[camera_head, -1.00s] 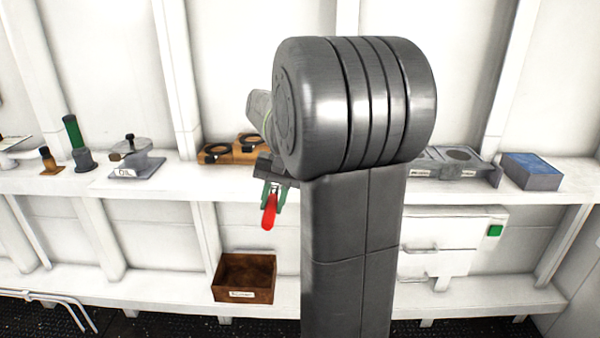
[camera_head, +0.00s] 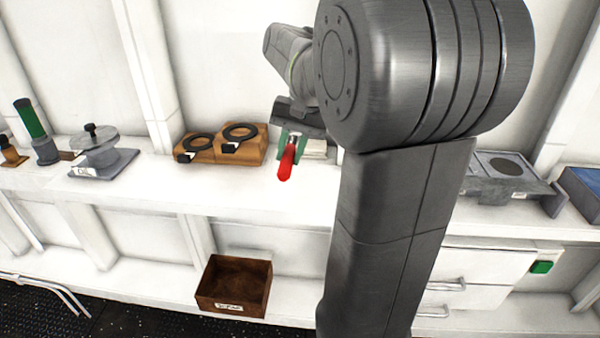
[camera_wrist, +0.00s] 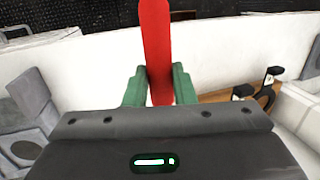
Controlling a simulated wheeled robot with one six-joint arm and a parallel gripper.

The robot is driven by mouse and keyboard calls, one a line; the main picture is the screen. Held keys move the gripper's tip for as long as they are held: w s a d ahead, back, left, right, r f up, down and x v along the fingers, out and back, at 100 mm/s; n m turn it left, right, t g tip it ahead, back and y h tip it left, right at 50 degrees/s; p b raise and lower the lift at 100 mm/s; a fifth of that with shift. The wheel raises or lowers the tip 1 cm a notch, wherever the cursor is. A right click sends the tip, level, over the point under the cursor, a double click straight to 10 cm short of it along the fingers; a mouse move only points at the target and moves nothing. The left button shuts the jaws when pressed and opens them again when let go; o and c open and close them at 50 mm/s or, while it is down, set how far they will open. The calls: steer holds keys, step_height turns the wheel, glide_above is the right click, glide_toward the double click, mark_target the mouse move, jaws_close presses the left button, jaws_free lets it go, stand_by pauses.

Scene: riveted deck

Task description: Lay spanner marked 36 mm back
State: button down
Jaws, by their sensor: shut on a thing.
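My gripper (camera_head: 291,147) has green fingers shut on a red-handled tool (camera_head: 287,163). The tool hangs in front of the back shelf and appears above its surface. In the wrist view the red handle (camera_wrist: 156,45) sticks out between the green fingers (camera_wrist: 159,86). I can read no 36 mm mark on it, and its held end is mostly hidden. A wooden block (camera_head: 256,151) to the left of my gripper bears two black rings with short black handles and pale tags. The block also shows at the right of the wrist view (camera_wrist: 214,97).
A pale stack (camera_head: 316,149) stands on the shelf (camera_head: 190,190), just right of my gripper. Further left are a grey device (camera_head: 97,158) and a green-topped cylinder (camera_head: 30,120). A brown open box (camera_head: 234,285) stands on the lower shelf. Grey fixtures (camera_head: 505,178) are at the right.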

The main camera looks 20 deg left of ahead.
step_height(320, 180, down, 10)
steer(key=shift+s+r, duration=0.1)
steer(key=shift+r, duration=0.15)
steer(key=shift+f, duration=0.1)
steer(key=c, duration=1.2)
jaws_free()
